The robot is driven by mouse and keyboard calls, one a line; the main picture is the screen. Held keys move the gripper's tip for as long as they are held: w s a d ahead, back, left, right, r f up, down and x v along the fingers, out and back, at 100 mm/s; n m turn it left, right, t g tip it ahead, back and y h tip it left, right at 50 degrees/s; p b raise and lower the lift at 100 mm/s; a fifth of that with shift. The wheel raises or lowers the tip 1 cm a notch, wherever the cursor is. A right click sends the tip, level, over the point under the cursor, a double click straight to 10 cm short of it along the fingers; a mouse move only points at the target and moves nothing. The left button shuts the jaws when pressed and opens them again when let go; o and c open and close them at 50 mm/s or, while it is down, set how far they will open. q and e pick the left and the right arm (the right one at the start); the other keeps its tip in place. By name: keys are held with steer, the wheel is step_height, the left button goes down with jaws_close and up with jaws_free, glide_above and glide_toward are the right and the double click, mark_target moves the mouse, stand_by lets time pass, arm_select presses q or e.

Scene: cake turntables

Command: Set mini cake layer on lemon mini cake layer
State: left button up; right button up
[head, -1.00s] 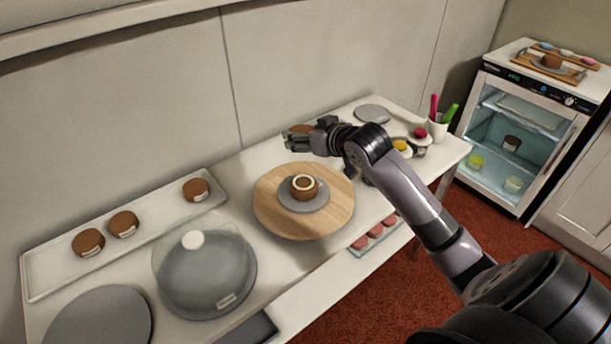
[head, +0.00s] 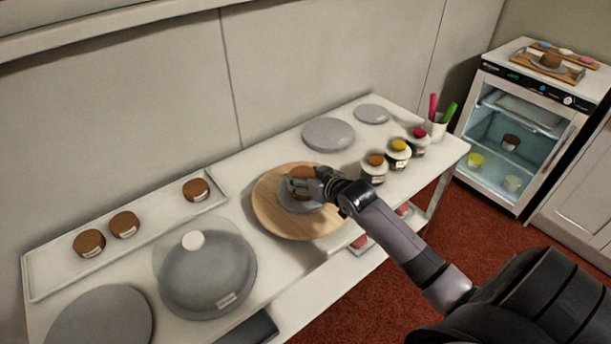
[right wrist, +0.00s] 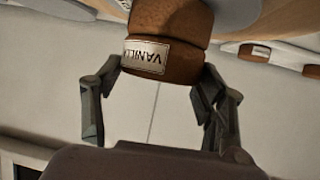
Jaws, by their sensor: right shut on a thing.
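My right gripper (head: 297,186) is over the wooden turntable (head: 267,216) and shut on a brown mini cake layer (head: 303,172). In the right wrist view, which looks upside down, this layer (right wrist: 166,65) sits between the two fingers and bears a "VANILL…" label. Another brown layer (right wrist: 172,18) shows directly below it in the world, in line with it. They look stacked, but I cannot tell whether they fully touch. In the head view my gripper hides the lower layer on its grey plate (head: 288,202). No lemon label is readable. My left gripper is out of view.
A white tray (head: 150,247) with three brown cakes stands left, beside a domed cover (head: 207,275). Several jars (head: 375,168) and a utensil cup (head: 436,127) stand right. A glass-door fridge (head: 515,135) stands far right.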

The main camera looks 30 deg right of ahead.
steer(key=o, duration=1.1)
steer(key=shift+o, duration=0.2)
steer(key=shift+s+r, duration=0.1)
steer(key=v, duration=1.1)
steer(key=shift+s+r+b, duration=0.2)
steer(key=shift+s+b, duration=0.15)
steer(key=shift+b, duration=0.05)
